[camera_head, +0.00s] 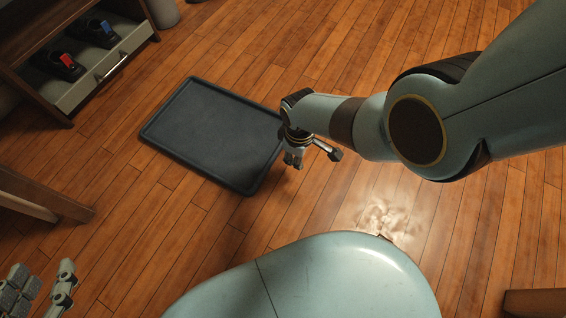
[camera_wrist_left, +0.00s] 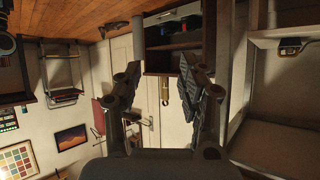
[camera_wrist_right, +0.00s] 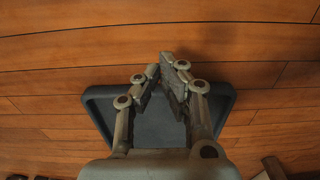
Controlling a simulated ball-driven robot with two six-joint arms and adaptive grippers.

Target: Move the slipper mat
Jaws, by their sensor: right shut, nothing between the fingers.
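The slipper mat (camera_head: 210,130) is a dark grey rectangle with a raised rim, lying flat on the wooden floor left of centre in the head view. My right gripper (camera_head: 293,163) is shut and empty by the mat's right edge. I cannot tell whether it touches the mat. In the right wrist view the mat (camera_wrist_right: 158,130) shows partly hidden behind the shut fingers (camera_wrist_right: 168,66). My left gripper (camera_head: 42,281) is at the lower left corner of the head view, open and empty, well away from the mat. Its spread fingers show in the left wrist view (camera_wrist_left: 160,80).
A wooden shoe cabinet (camera_head: 100,78) at the upper left holds dark shoes with red (camera_head: 66,62) and blue (camera_head: 106,30) parts. A wooden furniture piece (camera_head: 45,195) juts in at the left edge. A grey round object (camera_head: 163,10) stands at the top. Floor around the mat is clear.

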